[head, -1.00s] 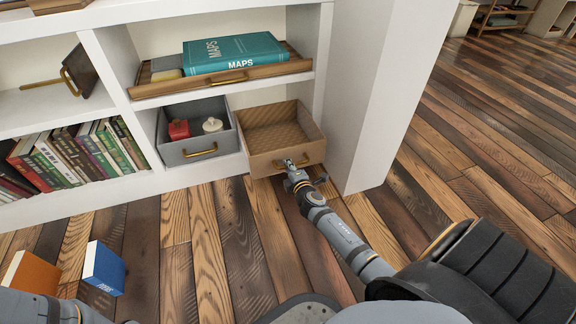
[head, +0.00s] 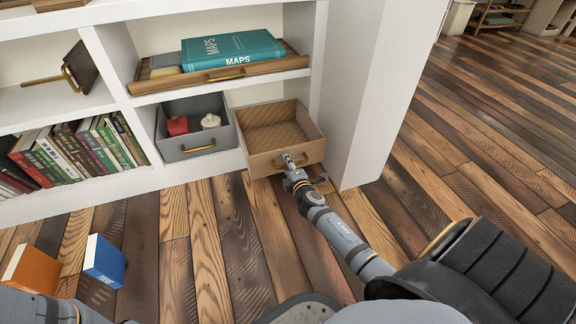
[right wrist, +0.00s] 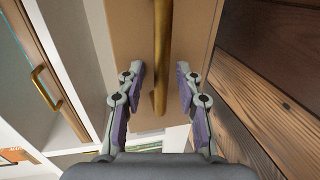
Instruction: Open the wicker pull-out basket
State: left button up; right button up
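The wicker basket (head: 262,160) is tan, open-topped and empty inside. It sits in the lower right cubby of the white shelf, and its front sticks out past the shelf's edge. Its brass bar handle (right wrist: 161,55) shows in the right wrist view against the tan front. My right gripper (head: 290,168) is at the basket's front in the head view. In the right wrist view its two fingers (right wrist: 159,82) are spread, one on each side of the handle, with a gap on both sides. My left gripper is out of view; only part of that arm shows at the bottom left.
A grey bin (head: 186,153) with a red item and a white item stands left of the basket. A wooden tray (head: 165,87) with a teal book is above. A white side panel (head: 370,110) stands to the right. Blue (head: 103,262) and orange (head: 33,272) books are on the plank floor.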

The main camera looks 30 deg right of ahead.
jog(key=v, duration=1.2)
